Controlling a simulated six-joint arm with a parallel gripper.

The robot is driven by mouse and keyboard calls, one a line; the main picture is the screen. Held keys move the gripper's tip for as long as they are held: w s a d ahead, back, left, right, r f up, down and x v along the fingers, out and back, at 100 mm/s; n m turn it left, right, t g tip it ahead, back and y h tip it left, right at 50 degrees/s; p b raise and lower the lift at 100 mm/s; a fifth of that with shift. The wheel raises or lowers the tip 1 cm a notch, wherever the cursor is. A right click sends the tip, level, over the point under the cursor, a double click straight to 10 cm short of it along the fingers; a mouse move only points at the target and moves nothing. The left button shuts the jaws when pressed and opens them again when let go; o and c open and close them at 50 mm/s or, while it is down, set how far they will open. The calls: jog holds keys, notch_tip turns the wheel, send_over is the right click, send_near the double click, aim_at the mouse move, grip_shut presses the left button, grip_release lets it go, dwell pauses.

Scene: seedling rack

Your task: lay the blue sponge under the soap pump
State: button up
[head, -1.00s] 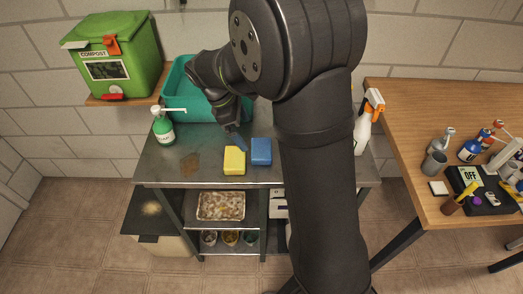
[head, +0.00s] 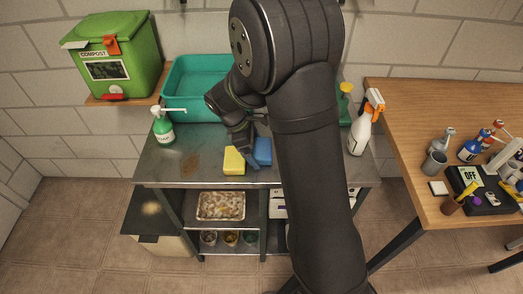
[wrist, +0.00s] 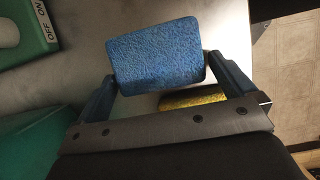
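The blue sponge (head: 264,151) lies on the metal table, right of the yellow sponge (head: 234,160). My gripper (head: 251,157) is down at the blue sponge, with a finger by its left side. In the wrist view the blue sponge (wrist: 156,55) sits between my two widely spread fingers (wrist: 160,68). The fingertips are close to its two ends; I cannot tell whether they touch. The yellow sponge partly shows behind it in the wrist view (wrist: 192,97). The soap pump (head: 165,131), a green bottle with a white pump head, stands upright at the table's left side.
A teal tub (head: 186,77) stands at the back. A brown stain (head: 190,163) marks the table between pump and yellow sponge. A white spray bottle (head: 359,133) stands at the right. The table's front left is clear. A wooden table (head: 425,110) is farther right.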

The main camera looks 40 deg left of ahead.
aim_at(262, 148)
jog(key=c, duration=0.8)
jog(key=shift+r, duration=0.15)
jog(key=shift+r, duration=0.25)
notch_tip(262, 148, up, 4)
jog(key=shift+w+d+f, duration=0.1)
jog(key=shift+w+d, duration=0.05)
jog(key=w+d+r, duration=0.1)
jog(key=d+r, duration=0.1)
jog(key=d, duration=0.1)
jog(key=w+d+r, duration=0.2)
jog(key=d, duration=0.1)
jog(key=w+d+r, duration=0.2)
jog(key=d, duration=0.1)
jog(key=shift+w+d+r, duration=0.2)
jog(key=shift+d, duration=0.15)
